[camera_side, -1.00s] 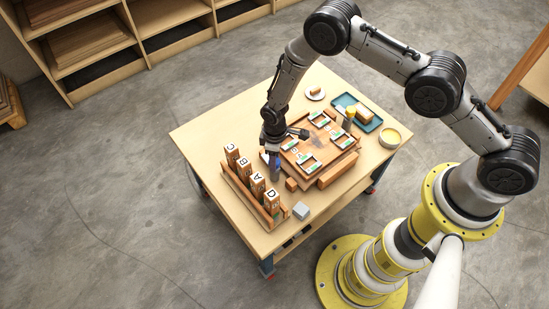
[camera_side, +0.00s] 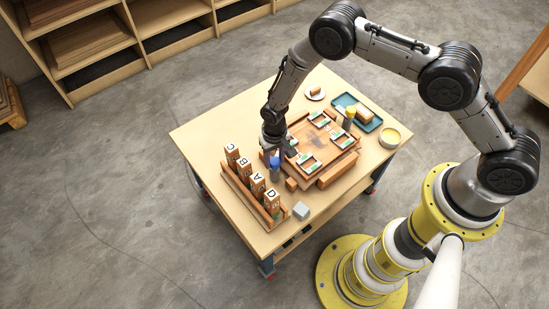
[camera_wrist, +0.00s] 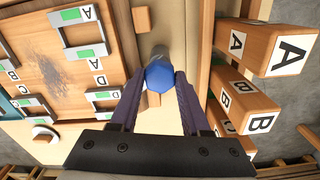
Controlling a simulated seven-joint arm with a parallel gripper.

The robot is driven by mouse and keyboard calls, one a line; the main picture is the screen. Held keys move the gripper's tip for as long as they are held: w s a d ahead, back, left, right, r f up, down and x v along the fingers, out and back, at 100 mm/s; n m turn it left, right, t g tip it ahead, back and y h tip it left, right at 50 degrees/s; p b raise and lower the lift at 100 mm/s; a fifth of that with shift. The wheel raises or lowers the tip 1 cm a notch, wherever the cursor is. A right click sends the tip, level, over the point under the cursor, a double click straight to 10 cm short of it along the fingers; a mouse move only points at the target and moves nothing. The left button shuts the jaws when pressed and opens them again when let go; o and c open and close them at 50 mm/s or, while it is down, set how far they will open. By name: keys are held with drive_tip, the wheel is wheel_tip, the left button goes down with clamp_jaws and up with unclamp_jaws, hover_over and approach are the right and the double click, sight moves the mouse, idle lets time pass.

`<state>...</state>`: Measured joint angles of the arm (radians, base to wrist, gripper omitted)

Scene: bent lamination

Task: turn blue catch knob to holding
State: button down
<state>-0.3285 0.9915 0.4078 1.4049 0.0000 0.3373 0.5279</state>
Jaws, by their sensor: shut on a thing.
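The blue catch knob (camera_wrist: 160,75) shows in the wrist view between the tips of my gripper (camera_wrist: 158,85). The two dark fingers are shut on it from both sides. In the side view the blue knob (camera_side: 275,162) shows just below my gripper (camera_side: 273,150), between the board and the block rack. A wooden board (camera_wrist: 42,62) with metal brackets and green marks lies left of the knob in the wrist view. The knob's underside and any mark of its setting are hidden or too small to read.
A rack (camera_side: 238,186) of upright wooden blocks lettered A, B, C and D stands close beside the knob.

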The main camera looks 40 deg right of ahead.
sight(275, 160)
drive_tip(key=m, duration=0.6)
drive_tip(key=shift+m, duration=0.3)
idle(0.4)
drive_tip(key=shift+c, duration=1.8)
unclamp_jaws()
drive_tip(key=shift+r, duration=0.1)
wheel_tip(275, 160, up, 14)
